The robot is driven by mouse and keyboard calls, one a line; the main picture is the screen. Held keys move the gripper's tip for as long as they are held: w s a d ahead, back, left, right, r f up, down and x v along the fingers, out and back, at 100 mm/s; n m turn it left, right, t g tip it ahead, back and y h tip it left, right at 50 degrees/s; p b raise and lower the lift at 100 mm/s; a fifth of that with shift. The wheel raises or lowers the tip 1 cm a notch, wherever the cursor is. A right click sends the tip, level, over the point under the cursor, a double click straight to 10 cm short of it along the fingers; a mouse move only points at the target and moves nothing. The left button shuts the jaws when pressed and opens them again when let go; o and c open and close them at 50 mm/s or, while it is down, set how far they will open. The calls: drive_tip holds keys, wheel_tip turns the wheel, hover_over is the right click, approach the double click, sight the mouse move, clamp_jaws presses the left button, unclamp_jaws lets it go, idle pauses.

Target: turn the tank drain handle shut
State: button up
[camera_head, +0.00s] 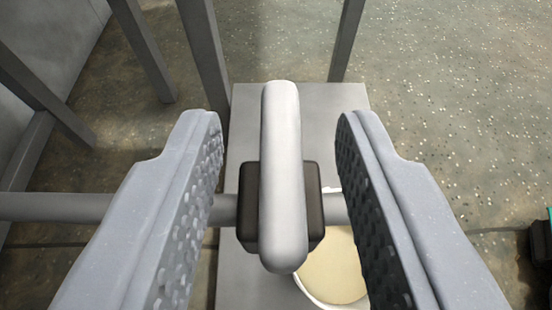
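The drain handle (281,170) is a light grey rounded bar. It runs up and down the picture, over a dark brown valve block (315,205). A grey horizontal pipe (95,207) enters the block from the left and goes on to the right. My gripper (280,125) is open, with one textured finger on each side of the handle. Clear gaps show between the handle and both fingers, so neither touches it. Part of the valve block is hidden behind the handle.
Below the valve is a pale round container (332,275) with a cream inside, partly hidden by my right finger. It stands on a grey slab (300,95). Grey metal legs (205,50) rise behind. Speckled floor (450,90) is open at right; a dark object (541,245) sits at the right edge.

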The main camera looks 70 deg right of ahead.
drive_tip(key=p+v, duration=0.3)
drive_tip(key=v, duration=0.9)
drive_tip(key=shift+a, duration=0.15)
